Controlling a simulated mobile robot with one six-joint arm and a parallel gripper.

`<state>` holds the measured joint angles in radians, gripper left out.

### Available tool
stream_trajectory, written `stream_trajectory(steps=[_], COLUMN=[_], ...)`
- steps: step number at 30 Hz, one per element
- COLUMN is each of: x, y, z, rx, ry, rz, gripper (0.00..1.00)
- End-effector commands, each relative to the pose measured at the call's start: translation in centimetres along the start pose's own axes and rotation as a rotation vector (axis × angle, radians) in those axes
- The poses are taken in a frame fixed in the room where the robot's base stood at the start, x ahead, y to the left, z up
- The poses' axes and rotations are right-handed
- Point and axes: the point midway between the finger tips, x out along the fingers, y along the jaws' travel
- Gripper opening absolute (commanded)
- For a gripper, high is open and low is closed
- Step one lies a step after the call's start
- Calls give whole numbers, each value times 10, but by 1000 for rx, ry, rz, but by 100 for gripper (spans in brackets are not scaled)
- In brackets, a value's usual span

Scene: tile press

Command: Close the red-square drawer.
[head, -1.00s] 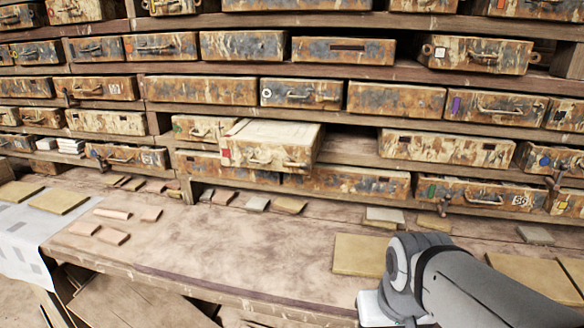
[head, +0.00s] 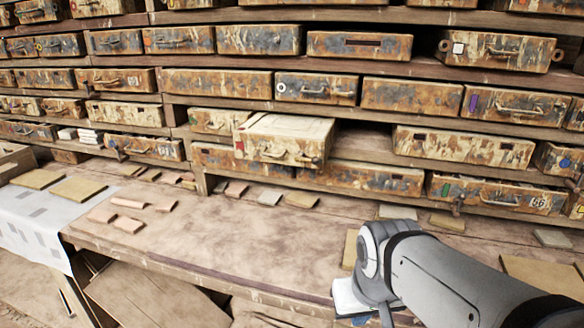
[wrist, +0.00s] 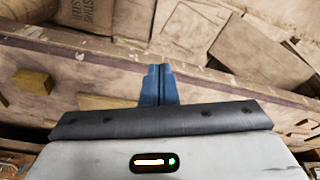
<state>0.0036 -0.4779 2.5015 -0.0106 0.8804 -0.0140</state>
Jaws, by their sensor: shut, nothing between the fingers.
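The red-square drawer (head: 285,143) sticks out of the shelf wall, left of the middle in the head view. A small red mark shows at the left of its rusty front, which has a handle. Its light top is exposed. My gripper (wrist: 158,85) shows two blue fingers pressed together, with nothing between them, in the wrist view. In the head view my wrist is low and right of centre, in front of the bench and well apart from the drawer. The fingers are mostly hidden there.
A wooden bench (head: 190,235) runs below the shelves, with several loose tiles on it. A gap in the shelf lies right of the drawer. Another drawer (head: 500,50) sticks out at the upper right. Boards (head: 150,290) lean below the bench.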

Motion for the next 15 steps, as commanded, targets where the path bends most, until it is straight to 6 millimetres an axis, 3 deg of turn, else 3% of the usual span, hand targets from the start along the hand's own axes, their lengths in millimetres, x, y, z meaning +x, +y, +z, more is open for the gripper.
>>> stream_trajectory(steps=[4,8,12,15], x=[7,10,1,-11], y=[11,33,46,44], z=[-28,-74,-127,-158], rx=[-114,-319,-607,-814], ry=[119,318,551,711], rz=[58,173,324,428], gripper=[0,0,0,0])
